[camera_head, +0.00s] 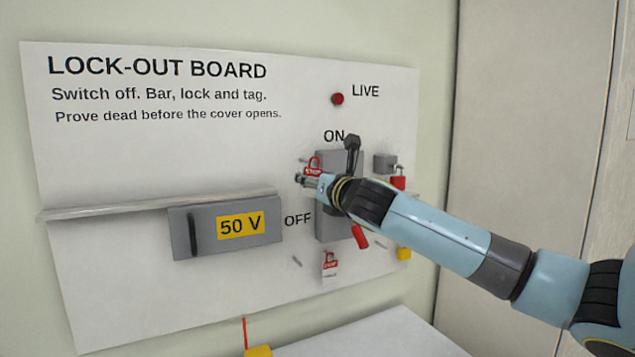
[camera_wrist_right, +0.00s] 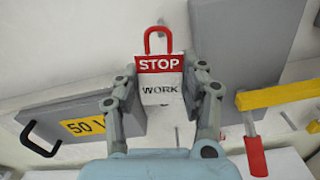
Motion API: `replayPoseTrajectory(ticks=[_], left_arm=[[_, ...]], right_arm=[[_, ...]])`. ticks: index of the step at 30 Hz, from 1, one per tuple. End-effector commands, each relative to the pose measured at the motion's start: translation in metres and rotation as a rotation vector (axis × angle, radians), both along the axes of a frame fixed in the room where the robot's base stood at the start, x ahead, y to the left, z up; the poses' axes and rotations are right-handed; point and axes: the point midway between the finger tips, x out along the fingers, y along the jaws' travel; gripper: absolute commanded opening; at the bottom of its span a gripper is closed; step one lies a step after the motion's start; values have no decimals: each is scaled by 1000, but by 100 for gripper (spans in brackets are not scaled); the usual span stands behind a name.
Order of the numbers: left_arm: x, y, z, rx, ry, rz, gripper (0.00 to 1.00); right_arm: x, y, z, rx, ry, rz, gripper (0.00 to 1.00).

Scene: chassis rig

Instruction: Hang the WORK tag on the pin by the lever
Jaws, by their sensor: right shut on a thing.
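My right gripper (camera_head: 313,184) is shut on the WORK tag (camera_head: 313,168), in front of the board left of the switch. In the right wrist view the tag (camera_wrist_right: 160,78) is upright between the fingertips (camera_wrist_right: 162,88), with a red STOP band, white WORK part and red loop on top. A thin pin (camera_head: 303,160) shows beside the tag; a pin (camera_wrist_right: 162,24) also shows above its loop in the wrist view, apart from it as far as I can tell. The black lever (camera_head: 352,152) points up by ON. My left gripper is out of view.
A grey 50 V cover (camera_head: 185,235) sits left of the switch box (camera_head: 327,228). Another tag (camera_head: 330,265) hangs below. A red padlock (camera_head: 398,183) and a yellow item (camera_head: 403,253) are at right. The red lamp (camera_head: 337,98) is above. A shelf (camera_head: 375,335) lies below.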

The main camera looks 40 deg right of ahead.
Motion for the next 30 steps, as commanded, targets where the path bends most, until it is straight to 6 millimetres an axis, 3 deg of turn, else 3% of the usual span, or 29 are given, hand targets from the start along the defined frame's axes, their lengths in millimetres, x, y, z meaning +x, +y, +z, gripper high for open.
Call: replayPoseTrajectory(ticks=[18,30], left_arm=[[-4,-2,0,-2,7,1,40],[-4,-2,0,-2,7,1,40]], right_arm=[[38,-12,-4,3,-1,0,28],[47,-14,-6,1,-1,1,28]])
